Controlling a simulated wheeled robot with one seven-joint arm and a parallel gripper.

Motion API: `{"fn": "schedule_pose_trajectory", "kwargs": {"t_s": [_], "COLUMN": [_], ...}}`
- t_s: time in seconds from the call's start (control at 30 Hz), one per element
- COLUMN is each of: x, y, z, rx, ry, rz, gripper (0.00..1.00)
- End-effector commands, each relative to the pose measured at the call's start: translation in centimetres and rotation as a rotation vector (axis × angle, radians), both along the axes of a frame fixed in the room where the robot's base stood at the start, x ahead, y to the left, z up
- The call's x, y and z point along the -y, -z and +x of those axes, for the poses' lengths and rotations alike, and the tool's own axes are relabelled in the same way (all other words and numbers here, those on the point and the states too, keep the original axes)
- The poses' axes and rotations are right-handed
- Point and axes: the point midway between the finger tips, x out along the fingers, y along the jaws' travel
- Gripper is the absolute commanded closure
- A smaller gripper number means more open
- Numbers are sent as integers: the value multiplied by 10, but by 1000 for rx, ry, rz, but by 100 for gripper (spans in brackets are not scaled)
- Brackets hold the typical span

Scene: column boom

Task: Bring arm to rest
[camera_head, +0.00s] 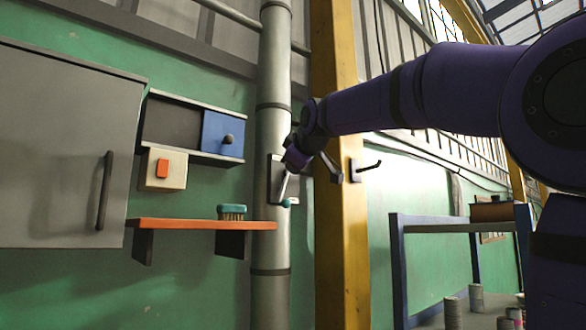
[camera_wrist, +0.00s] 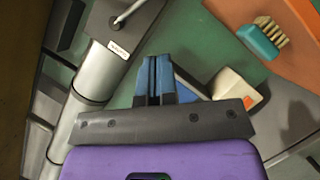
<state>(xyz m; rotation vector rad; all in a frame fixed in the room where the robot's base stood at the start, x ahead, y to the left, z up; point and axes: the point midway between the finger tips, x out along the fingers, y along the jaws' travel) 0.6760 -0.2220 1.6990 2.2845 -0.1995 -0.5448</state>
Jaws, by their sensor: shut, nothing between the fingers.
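My purple arm reaches in from the right in the head view. My gripper (camera_head: 294,160) is in front of the grey pipe (camera_head: 274,85), by a plate with a pale lever (camera_head: 284,188) that ends in a teal knob. In the wrist view the blue fingers of my gripper (camera_wrist: 156,62) are together and empty. Beyond them lie the green wall and a cream box (camera_wrist: 228,84). The lever plate (camera_wrist: 104,24) shows at upper left in the wrist view, apart from the fingertips. The gripper partly hides this plate in the head view.
An orange shelf (camera_head: 185,224) holds a teal brush (camera_head: 232,211). A grey cabinet (camera_head: 60,150) and a blue sliding panel (camera_head: 222,134) are on the wall. A yellow column (camera_head: 340,250) stands beside the pipe, with a dark hook (camera_head: 367,166). A blue-framed rack (camera_head: 398,265) is at right.

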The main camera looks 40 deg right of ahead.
Motion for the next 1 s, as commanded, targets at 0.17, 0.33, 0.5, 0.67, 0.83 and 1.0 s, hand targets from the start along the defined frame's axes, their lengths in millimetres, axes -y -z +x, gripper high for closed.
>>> {"fn": "schedule_pose_trajectory", "kwargs": {"t_s": [0.17, 0.33, 0.5, 0.67, 0.83, 1.0], "x": [0, 0, -6, -37, -81, -116], "y": [0, 0, 12, 70, 160, 247], "z": [0, 0, -5, -35, -86, -144], "rx": [0, 0, -16, -99, -238, -383], "ry": [0, 0, -2, -3, 30, 99], "rz": [0, 0, 32, 187, 398, 569], "gripper": [100, 100, 100, 100, 100, 100]}}
